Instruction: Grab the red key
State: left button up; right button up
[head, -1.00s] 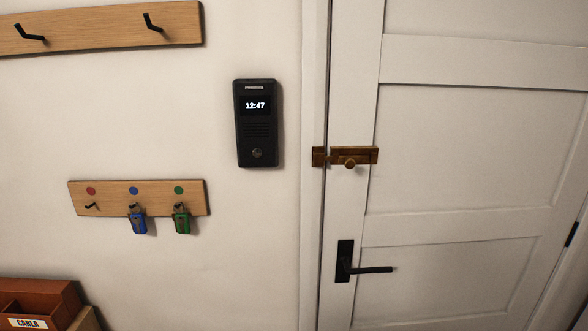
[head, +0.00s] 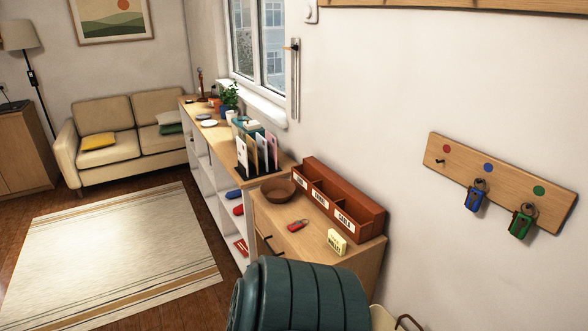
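A small red item (head: 298,225) that looks like the red key lies on top of the wooden cabinet (head: 314,236), in front of the red-brown letter tray. The wooden key rack (head: 462,159) is on the wall at the right. Its hook under the red dot is empty. A blue key (head: 476,196) and a green key (head: 521,224) hang from its other hooks. Neither of my grippers is in view.
A dark teal ribbed object (head: 300,298) rises in front of the cabinet. Open floor with a rug (head: 115,250) lies at the left.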

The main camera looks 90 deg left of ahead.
aim_at(296, 225)
jog(key=u, duration=2.75)
jog(key=i+j, duration=0.25)
jog(key=j, duration=0.2)
jog(key=i+j+z, duration=0.15)
jog(key=j+z, duration=0.15)
jog(key=i+j+z, duration=0.1)
jog(key=j+z, duration=0.25)
jog(key=i+j+z, duration=0.1)
jog(key=j+z, duration=0.2)
